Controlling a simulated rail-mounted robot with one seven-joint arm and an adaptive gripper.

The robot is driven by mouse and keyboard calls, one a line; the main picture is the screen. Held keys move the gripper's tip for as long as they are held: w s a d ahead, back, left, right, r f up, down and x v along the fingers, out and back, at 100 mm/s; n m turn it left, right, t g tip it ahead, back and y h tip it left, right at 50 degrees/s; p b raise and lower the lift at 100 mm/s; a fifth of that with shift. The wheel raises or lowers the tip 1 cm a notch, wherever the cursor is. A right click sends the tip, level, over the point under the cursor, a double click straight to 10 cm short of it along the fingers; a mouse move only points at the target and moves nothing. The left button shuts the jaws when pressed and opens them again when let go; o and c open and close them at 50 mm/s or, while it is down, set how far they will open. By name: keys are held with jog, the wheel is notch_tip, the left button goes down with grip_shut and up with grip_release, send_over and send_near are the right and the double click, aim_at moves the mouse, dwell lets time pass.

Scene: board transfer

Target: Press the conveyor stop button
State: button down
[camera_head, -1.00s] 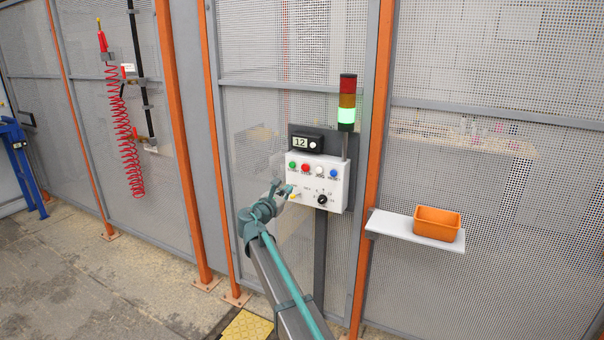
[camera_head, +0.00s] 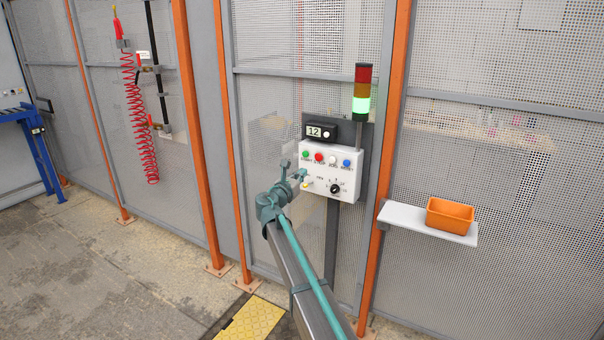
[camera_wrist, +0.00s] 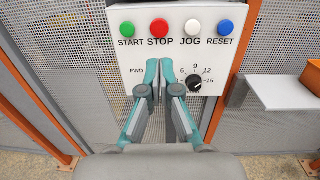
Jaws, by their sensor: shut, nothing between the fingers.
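The white control panel (camera_head: 333,174) hangs on a grey post in front of the mesh fence. In the wrist view its button row shows a green START button (camera_wrist: 127,31), a red STOP button (camera_wrist: 159,28), a white JOG button (camera_wrist: 193,27) and a blue RESET button (camera_wrist: 226,27). The STOP button also shows in the head view (camera_head: 319,157). My gripper (camera_wrist: 162,64) is shut and empty, its fingertips below the button row, between STOP and JOG. Whether the tips touch the panel I cannot tell. They hide part of the lower panel.
A black dial (camera_wrist: 195,83) sits right of the fingertips. A display reading 12 (camera_head: 320,131) and a signal tower lit green (camera_head: 361,106) stand above the panel. A shelf (camera_head: 403,217) with an orange bin (camera_head: 450,214) is at the right.

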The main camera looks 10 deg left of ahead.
aim_at(318, 157)
jog(key=p+x, duration=0.3)
jog(key=x, duration=0.7)
jog(key=shift+w+r, duration=0.1)
jog(key=shift+w, duration=0.15)
jog(key=shift+w+d, duration=0.2)
jog(key=shift+w, duration=0.3)
jog(key=shift+w, duration=0.1)
jog(key=shift+w+d, duration=0.15)
jog(key=shift+w, duration=0.6)
jog(key=shift+r, duration=0.25)
